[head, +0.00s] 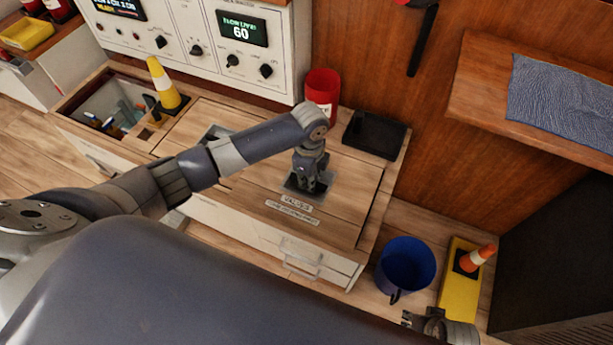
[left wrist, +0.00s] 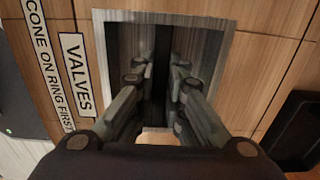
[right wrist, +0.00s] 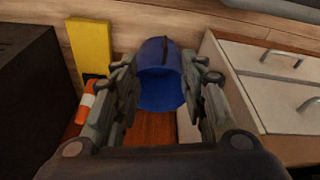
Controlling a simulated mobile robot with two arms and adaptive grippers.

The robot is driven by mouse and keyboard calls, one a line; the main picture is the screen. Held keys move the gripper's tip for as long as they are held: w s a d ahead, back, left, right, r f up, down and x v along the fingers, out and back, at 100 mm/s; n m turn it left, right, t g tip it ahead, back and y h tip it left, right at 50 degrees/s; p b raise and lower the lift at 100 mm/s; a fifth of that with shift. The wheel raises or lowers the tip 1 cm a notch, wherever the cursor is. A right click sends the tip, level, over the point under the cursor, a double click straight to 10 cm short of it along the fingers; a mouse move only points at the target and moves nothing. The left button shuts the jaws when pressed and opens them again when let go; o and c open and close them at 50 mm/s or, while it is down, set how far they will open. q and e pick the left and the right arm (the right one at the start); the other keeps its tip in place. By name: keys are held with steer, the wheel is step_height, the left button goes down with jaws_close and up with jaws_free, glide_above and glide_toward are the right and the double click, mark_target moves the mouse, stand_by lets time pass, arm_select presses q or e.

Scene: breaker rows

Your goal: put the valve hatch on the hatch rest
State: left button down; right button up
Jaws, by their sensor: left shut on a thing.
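The valve hatch (head: 326,187) is a grey square plate in the wooden counter, beside the "VALVES" label (head: 297,199). In the left wrist view the hatch (left wrist: 121,45) has a dark bar-like handle (left wrist: 161,50) across its middle. My left gripper (head: 310,187) points down over the hatch and is shut on this handle, with a finger on each side. I cannot tell whether the hatch is lifted at all. A shallow black tray (head: 375,135), perhaps the hatch rest, lies at the counter's right back. My right gripper (head: 432,318) is open and empty at lower right.
A red canister (head: 322,91) stands behind the left gripper. A yellow-and-white cone (head: 164,86) stands on the left, next to an open bin (head: 112,105). A shelf (head: 480,85) juts out above.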

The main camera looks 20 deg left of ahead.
arm_select(q)
steer(key=shift+w+f, duration=0.1)
steer(key=shift+f, duration=0.2)
arm_select(e)
steer(key=shift+w+r, duration=0.1)
steer(key=shift+r, duration=0.5)
arm_select(q)
steer(key=c, duration=1.7)
jaws_free()
steer(key=shift+f, duration=0.15)
steer(key=shift+o, duration=0.2)
